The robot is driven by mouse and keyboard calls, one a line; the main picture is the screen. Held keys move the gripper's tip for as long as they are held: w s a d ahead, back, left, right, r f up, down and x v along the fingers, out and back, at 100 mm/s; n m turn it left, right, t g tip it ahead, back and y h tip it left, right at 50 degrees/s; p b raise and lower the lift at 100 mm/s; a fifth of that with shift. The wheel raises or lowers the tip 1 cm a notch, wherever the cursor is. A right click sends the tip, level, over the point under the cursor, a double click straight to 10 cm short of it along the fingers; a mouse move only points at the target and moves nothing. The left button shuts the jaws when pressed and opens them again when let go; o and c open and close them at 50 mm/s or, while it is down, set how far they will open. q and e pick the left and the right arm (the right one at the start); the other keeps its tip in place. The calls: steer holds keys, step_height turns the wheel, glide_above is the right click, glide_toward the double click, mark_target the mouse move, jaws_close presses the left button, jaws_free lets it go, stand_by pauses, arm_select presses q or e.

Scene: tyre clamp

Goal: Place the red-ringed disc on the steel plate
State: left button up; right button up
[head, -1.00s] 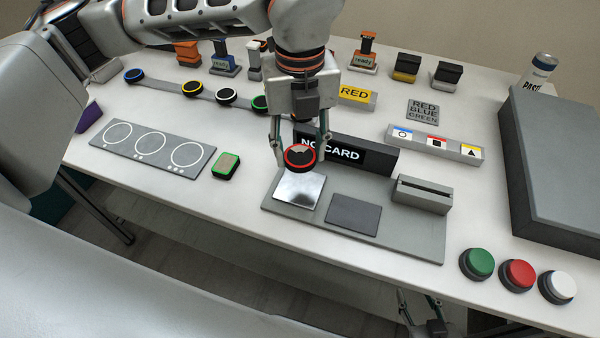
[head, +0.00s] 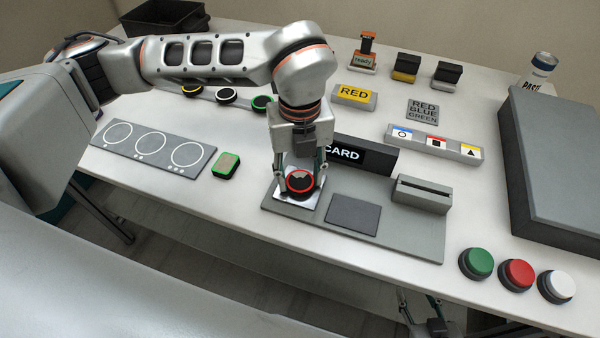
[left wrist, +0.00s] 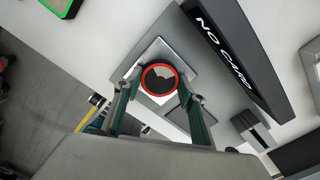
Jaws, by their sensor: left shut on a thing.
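The red-ringed disc (head: 300,183) is dark with a red rim. It is between the fingers of my left gripper (head: 299,180), which is shut on it. The disc is over the steel plate (head: 287,199), a shiny square on the grey board; I cannot tell whether it touches the plate.
The grey board (head: 408,235) also bears a dark square pad (head: 353,215) and a slotted block (head: 422,195). The NO CARD display (head: 362,155) stands close behind the left gripper. Green, red and white buttons (head: 517,275) are at the right.

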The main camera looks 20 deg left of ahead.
mark_target(300, 181)
arm_select(q)
steer(key=o, duration=1.1)
steer(key=shift+f, duration=0.1)
step_height(300, 181, up, 12)
steer(key=shift+r, duration=0.2)
steer(key=shift+s+f, duration=0.1)
